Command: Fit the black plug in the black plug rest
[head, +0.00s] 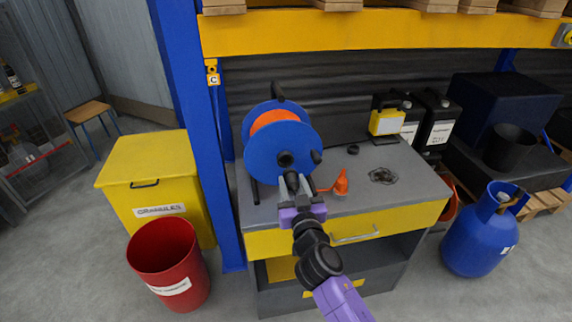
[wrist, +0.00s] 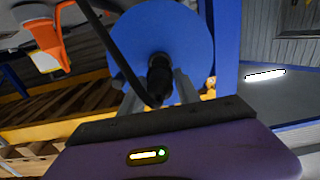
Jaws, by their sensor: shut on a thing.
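My gripper (head: 291,184) reaches over the front of the bench, its fingers pointing at the face of a blue cable reel (head: 259,148). In the wrist view the fingers (wrist: 158,92) close on a dark thing, which looks like the black plug (wrist: 160,74), in front of the reel's blue disc (wrist: 190,35). A black cable (wrist: 112,50) runs down to it from the top. In the head view a dark round part (head: 285,160) shows just beyond the fingertips; whether it is plug or reel hub I cannot tell. I cannot identify the black plug rest with certainty.
An orange object (head: 341,183) stands right of my gripper on the grey bench (head: 410,188). A blue post (head: 200,120) rises left of the bench.

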